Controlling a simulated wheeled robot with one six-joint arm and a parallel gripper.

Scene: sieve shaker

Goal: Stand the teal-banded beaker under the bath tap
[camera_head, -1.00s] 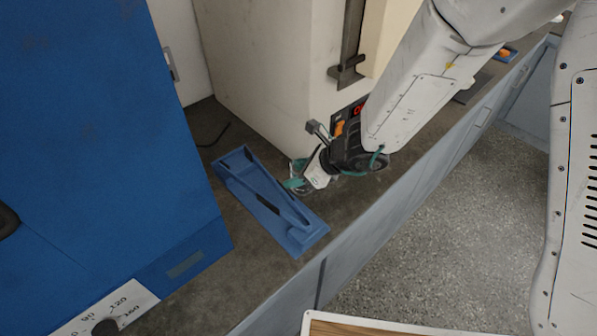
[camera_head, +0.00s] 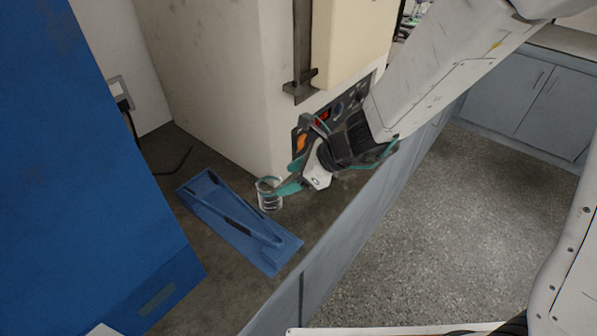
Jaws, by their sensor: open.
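A small clear glass beaker (camera_head: 268,195) stands upright on the dark bench top, close to the front corner of a tall cream cabinet. I cannot make out a teal band on it for sure. My gripper (camera_head: 290,177) has teal fingers and is open, with nothing held. Its fingertips point left at the beaker, just to its right; the lower one overlaps the beaker's edge in the picture, and I cannot tell whether they touch. I cannot make out a bath tap for certain.
A blue tray-like holder (camera_head: 240,225) lies just left of and in front of the beaker. The cream cabinet (camera_head: 215,90) rises behind, with a dark metal bracket (camera_head: 299,85) and a control panel. A big blue cabinet (camera_head: 85,170) fills the left. The bench's front edge is near.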

